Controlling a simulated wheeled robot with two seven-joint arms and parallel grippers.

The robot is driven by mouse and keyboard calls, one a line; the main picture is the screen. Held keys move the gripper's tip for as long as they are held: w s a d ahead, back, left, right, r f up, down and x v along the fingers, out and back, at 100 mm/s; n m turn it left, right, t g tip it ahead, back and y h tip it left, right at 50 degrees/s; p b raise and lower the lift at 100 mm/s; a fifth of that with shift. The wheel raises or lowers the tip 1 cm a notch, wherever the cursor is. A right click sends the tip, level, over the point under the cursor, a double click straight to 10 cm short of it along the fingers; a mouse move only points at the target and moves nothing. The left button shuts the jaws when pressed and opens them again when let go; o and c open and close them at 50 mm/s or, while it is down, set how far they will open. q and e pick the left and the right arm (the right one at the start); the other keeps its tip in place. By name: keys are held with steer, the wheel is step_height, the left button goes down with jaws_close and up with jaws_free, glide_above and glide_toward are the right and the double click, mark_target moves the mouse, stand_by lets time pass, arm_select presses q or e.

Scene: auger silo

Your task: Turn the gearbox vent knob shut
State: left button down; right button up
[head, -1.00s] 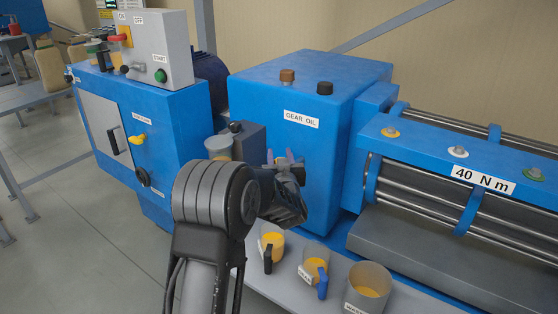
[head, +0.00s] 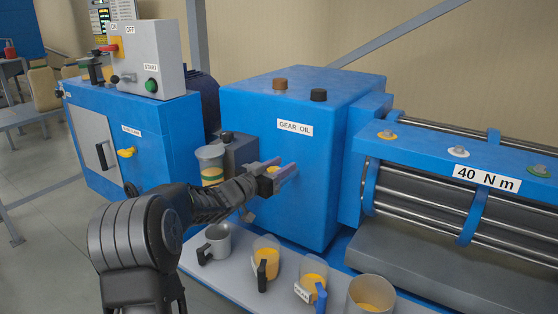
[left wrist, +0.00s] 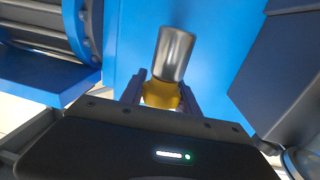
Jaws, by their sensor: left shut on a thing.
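The blue gearbox (head: 325,190) labelled GEAR OIL stands in the middle of the head view. A small yellow knob (head: 271,169) shows at its front face, between the fingers of my left gripper (head: 277,172). In the left wrist view the yellow knob (left wrist: 160,94) sits between the fingers (left wrist: 159,92), and a silver cylinder (left wrist: 174,54) stands just beyond it against the blue wall. The left gripper is shut on the yellow knob. No label on the knob can be read. My right gripper is not in view.
A brown cap (head: 280,84) and a black cap (head: 318,95) sit on the gearbox top. Below, a shelf holds a grey mug (head: 217,240) and several cups of yellow liquid, such as one cup (head: 266,250). A clear cup (head: 211,160) stands left of the gearbox.

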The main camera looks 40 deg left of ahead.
arm_select(q)
steer(key=m+h+p, duration=0.2)
steer(key=g+h+p, duration=0.1)
steer(key=h+p, duration=0.1)
steer(key=shift+d+r+m, duration=0.25)
steer(key=shift+r+m, duration=0.05)
steer(key=shift+m, duration=0.1)
steer(key=shift+s+d+f+m+h+p, duration=0.1)
steer(key=shift+m+h+p, duration=0.25)
steer(key=shift+h, duration=0.35)
steer(key=m+g+h, duration=0.1)
steer(key=h, duration=0.1)
steer(key=m+g+h, duration=0.1)
steer(key=m, duration=0.1)
steer(key=d+m+g+h, duration=0.1)
steer(key=g+h, duration=0.1)
steer(key=shift+s+f+h, duration=0.1)
steer(key=shift+s+h, duration=0.2)
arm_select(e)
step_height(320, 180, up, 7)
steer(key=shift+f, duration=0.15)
arm_select(q)
steer(key=shift+m, duration=0.25)
steer(key=c, duration=0.9)
jaws_free()
steer(key=shift+d, duration=0.1)
